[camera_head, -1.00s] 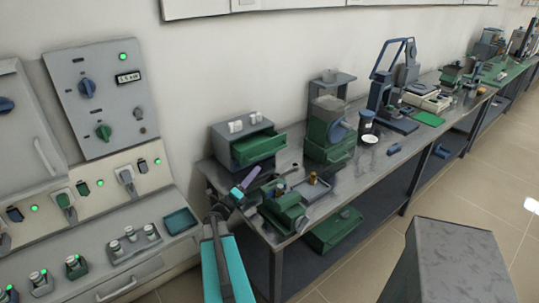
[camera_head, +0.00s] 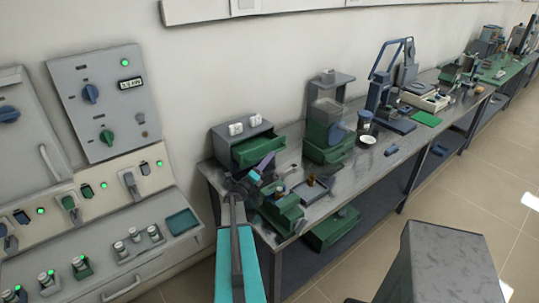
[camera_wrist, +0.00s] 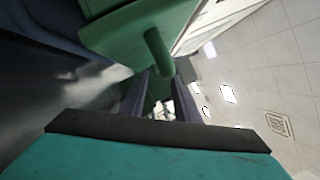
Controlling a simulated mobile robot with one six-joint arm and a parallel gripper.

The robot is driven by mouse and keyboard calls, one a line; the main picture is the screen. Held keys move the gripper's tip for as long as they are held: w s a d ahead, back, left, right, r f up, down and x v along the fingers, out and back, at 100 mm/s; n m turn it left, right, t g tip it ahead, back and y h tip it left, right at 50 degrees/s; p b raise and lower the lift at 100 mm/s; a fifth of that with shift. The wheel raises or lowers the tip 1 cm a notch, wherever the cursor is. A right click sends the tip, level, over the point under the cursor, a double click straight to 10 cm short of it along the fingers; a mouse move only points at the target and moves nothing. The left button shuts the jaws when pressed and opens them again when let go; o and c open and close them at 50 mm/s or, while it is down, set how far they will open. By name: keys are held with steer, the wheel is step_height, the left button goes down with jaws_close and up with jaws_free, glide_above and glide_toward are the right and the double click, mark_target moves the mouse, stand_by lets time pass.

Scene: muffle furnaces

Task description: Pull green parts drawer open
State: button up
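The green parts drawer (camera_head: 258,149) sticks partway out of a small grey cabinet (camera_head: 225,133) at the left end of the bench. In the wrist view its green front (camera_wrist: 125,38) fills the upper middle, with a rounded green handle (camera_wrist: 158,52) projecting toward me. My gripper (camera_head: 268,162) is in front of the drawer in the head view. In the wrist view my gripper (camera_wrist: 163,78) has its two dark fingers apart, with the handle's end between or just beyond the tips. I cannot tell whether they touch it.
A green-based machine (camera_head: 327,140) stands right of the cabinet. A green vise-like device (camera_head: 282,212) and a small tray (camera_head: 311,188) sit nearer the front of the metal bench (camera_head: 345,185). A control panel (camera_head: 105,105) stands left. White items lie on the cabinet top.

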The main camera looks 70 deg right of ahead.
steer(key=shift+p+x, duration=0.35)
steer(key=shift+x, duration=0.75)
steer(key=shift+s, duration=0.1)
steer(key=shift+c, duration=0.2)
jaws_close()
